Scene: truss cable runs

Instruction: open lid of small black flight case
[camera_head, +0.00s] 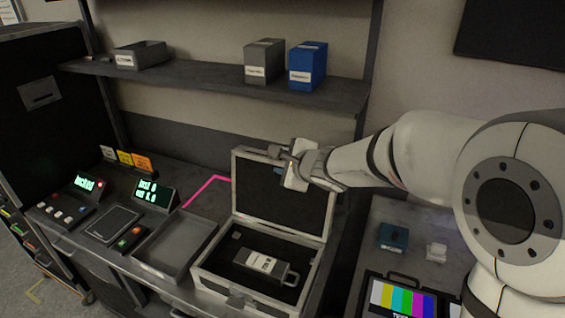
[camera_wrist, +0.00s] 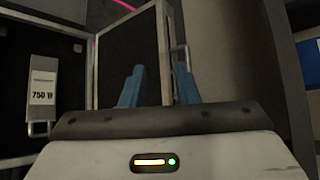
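The small black flight case (camera_head: 212,283) has metal edging and stands on the bench. Its lid (camera_head: 283,209) is raised, roughly upright at the back, with its dark inside showing. A grey labelled block with a handle (camera_head: 262,264) lies in the case; it also shows in the wrist view (camera_wrist: 42,92). My gripper (camera_head: 283,153) is at the lid's top edge. In the wrist view its blue fingers (camera_wrist: 160,84) stand apart, one on each side of the lid's metal edge (camera_wrist: 166,55). A gap shows beside the left finger; contact on the right is unclear.
A grey tray (camera_head: 175,247) sits left of the case, with button boxes and lit displays (camera_head: 154,194) beyond. A shelf (camera_head: 215,83) with boxes hangs above. A colour-bar monitor (camera_head: 408,298) and a teal box (camera_head: 393,237) are at the right.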

